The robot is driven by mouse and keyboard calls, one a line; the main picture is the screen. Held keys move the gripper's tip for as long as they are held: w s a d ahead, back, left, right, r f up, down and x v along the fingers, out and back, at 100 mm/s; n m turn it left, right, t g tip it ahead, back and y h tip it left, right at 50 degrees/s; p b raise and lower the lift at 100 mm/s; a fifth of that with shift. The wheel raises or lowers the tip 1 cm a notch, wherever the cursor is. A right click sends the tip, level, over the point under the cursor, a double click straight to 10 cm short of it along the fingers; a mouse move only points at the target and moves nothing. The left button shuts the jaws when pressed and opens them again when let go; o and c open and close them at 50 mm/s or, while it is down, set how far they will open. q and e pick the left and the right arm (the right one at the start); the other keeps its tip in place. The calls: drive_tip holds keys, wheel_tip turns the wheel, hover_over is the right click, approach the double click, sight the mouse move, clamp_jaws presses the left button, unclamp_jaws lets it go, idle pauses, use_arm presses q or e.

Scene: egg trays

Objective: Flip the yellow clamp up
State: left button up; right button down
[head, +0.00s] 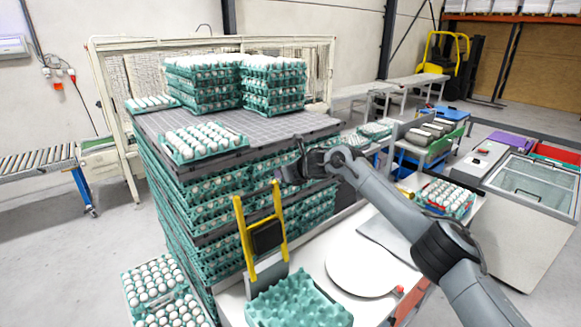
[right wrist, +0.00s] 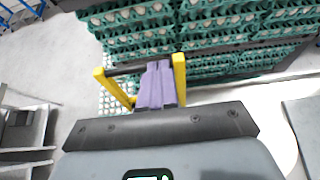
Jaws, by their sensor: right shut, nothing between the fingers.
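The yellow clamp (head: 282,225) is a frame with two yellow side bars and a black pad between them. In the head view it stands up, slightly tilted, at the left end of the white table. My right gripper (head: 279,180) is at its upper right end. In the right wrist view, the gripper's purple fingers (right wrist: 157,84) are shut with nothing between them. They appear between the yellow bars of the clamp (right wrist: 180,75), close to its dark crossbar. I cannot tell whether they touch it. My left gripper is not in view.
Tall stacks of teal egg trays (head: 215,205) stand directly behind the clamp. An empty teal tray (head: 297,303) lies in front of it. A white round plate (head: 360,270) is on the table to the right. A filled egg tray (head: 447,197) sits farther right.

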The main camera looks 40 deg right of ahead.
drive_tip(key=shift+s+r+b, duration=0.15)
drive_tip(key=shift+s+r, duration=0.2)
drive_tip(key=shift+r, duration=0.35)
drive_tip(key=shift+s+r+b, duration=0.15)
drive_tip(key=shift+s+r, duration=0.2)
drive_tip(key=shift+r, duration=0.4)
drive_tip(key=shift+s+r+b, duration=0.15)
drive_tip(key=shift+s+r, duration=0.2)
drive_tip(key=shift+r, duration=0.35)
